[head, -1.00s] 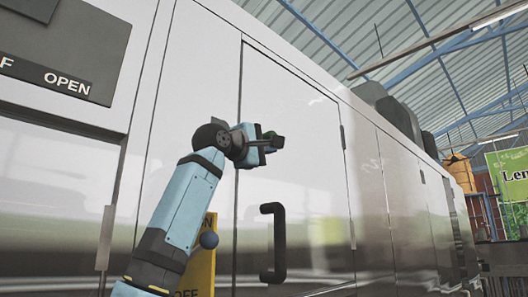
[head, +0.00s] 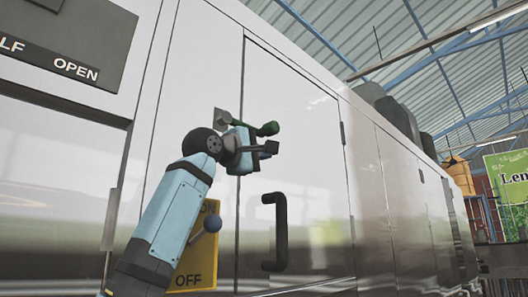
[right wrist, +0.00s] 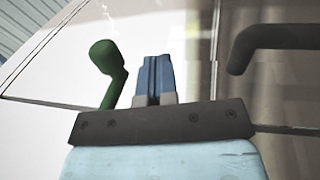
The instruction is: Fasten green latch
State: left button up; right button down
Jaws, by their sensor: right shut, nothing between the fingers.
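The green latch (head: 268,129) sits on the silver cabinet beside the left edge of the closed door (head: 300,125). Its round knob points right across the door seam, and a grey plate (head: 221,117) shows at its left end. My right gripper (head: 271,149) is shut and empty, just below the latch in the head view. In the right wrist view, the shut blue fingers (right wrist: 153,77) stand to the right of the green latch (right wrist: 106,58), with a gap seen between them. My arm and gripper hide part of the latch's base in the head view. My left gripper is not in view.
A black door handle (head: 280,232) stands out below the gripper and shows at the upper right of the right wrist view (right wrist: 285,38). A yellow ON/OFF plate (head: 197,270) with a grey-blue ball lever (head: 211,224) is partly behind my forearm.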

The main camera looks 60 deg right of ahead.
jog(key=a+f+b, duration=0.2)
jog(key=a+f, duration=0.2)
jog(key=f, duration=0.3)
jog(key=shift+w+f, duration=0.25)
jog(key=shift+w, duration=0.1)
